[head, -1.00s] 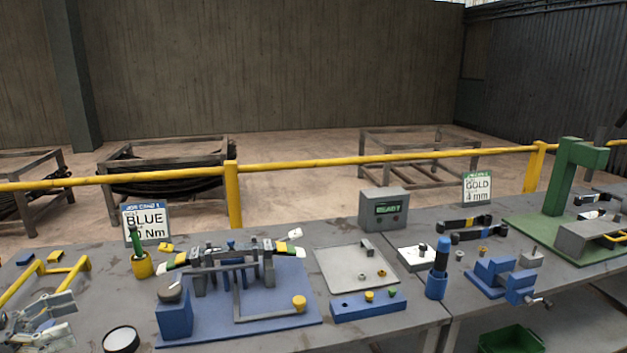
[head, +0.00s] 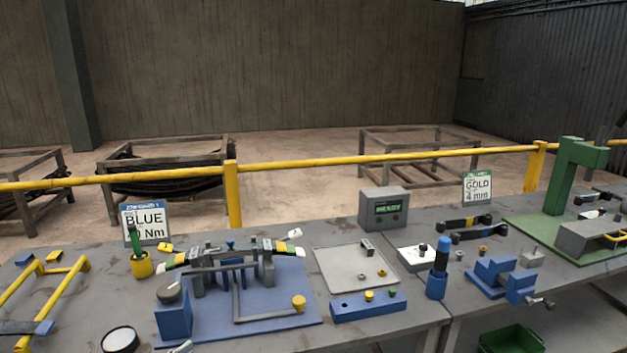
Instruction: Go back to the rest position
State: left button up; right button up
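A small grey tip (head: 182,347) shows at the bottom edge, in front of the blue fixture plate (head: 290,326). It looks like part of my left gripper; the rest is cut off by the frame, so its opening does not show. My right gripper is not in view. On the blue plate stands a clamp fixture (head: 235,275) holding a dark bar with striped, white-tipped ends.
A yellow-railed rack (head: 62,285) with a blue bar is at the left. A round black-rimmed dial (head: 121,340) lies near the front edge. A grey tray (head: 345,272), blue vise (head: 495,277) and green press (head: 565,180) stand to the right. A yellow rail (head: 330,162) runs behind.

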pick_arm(q)
jog(key=s+d+f+n+g+y, duration=0.2)
jog(key=s+d+f+y, duration=0.1)
jog(key=s, duration=0.3)
jog(key=s+d+f+n+g+y, duration=0.1)
jog(key=s+d+f+y, duration=0.2)
jog(key=s, duration=0.2)
jog(key=s+a+n+g+y, duration=0.15)
jog(key=s+g, duration=0.65)
jog(key=s, duration=1.4)
notch_tip(320, 180, down, 34)
jog(key=s+g+b, duration=0.1)
jog(key=s+b, duration=0.1)
jog(key=b, duration=0.4)
jog(key=s+a+f+g+b, duration=0.1)
jog(key=s+a+f+b, duration=0.2)
jog(key=s+f, duration=1.3)
notch_tip(320, 180, down, 3)
jog(key=shift+s+a+r+m+g+y+b, duration=0.15)
jog(key=shift+s+m+g+y+b, duration=0.15)
jog(key=shift+y+b, duration=0.2)
